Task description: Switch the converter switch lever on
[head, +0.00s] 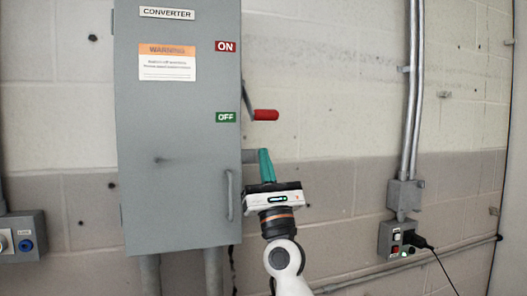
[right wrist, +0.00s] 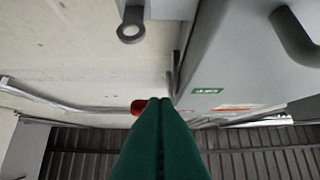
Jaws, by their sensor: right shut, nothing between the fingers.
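The grey converter box (head: 180,200) hangs on the wall, with a red ON label (head: 226,46) above a green OFF label (head: 226,117). The switch lever (head: 264,115) is on the box's right side. Its grey arm slants down and its red grip sits level with the OFF label. My right gripper (head: 265,152) is shut and empty, teal fingers pointing up, just below the red grip. In the right wrist view the red grip (right wrist: 138,106) shows just left of the closed fingertips (right wrist: 161,101); I cannot tell whether they touch. My left gripper is out of view.
A door handle (head: 230,195) stands out from the box front, left of my right gripper. A grey ring-ended lug (right wrist: 131,32) shows in the right wrist view. Conduits (head: 413,100) and a socket box (head: 397,238) are on the right wall. Wall space right of the lever is clear.

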